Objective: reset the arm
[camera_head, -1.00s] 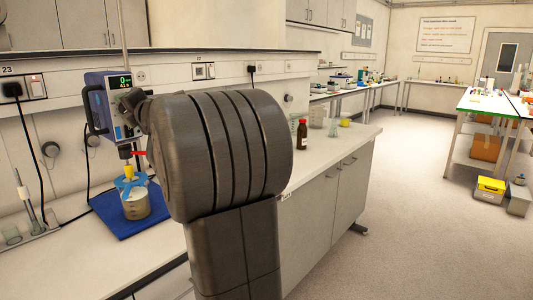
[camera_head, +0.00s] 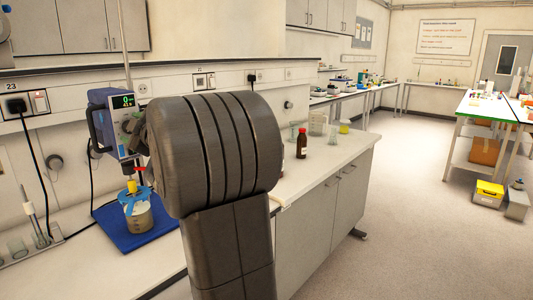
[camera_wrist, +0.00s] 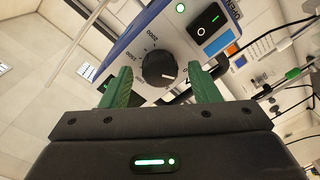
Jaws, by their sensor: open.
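My gripper (camera_wrist: 158,88) shows in the wrist view with its two green fingers apart and nothing between them. Beyond the fingers is the front panel of a blue and white stirrer (camera_wrist: 190,40), with a black knob and a power switch; I cannot tell whether the fingers touch it. In the head view my dark arm fills the middle and hides most of the gripper. The stirrer (camera_head: 102,118) with its lit display stands just left of the arm. Below it a beaker (camera_head: 138,217) with a blue and yellow top sits on a blue mat (camera_head: 112,232).
A brown bottle (camera_head: 301,146) and clear glassware (camera_head: 317,124) stand on the bench right of my arm. A rack with glassware (camera_head: 28,246) is at the lower left. The floor (camera_head: 410,210) to the right is open, with a yellow box (camera_head: 489,189) beyond.

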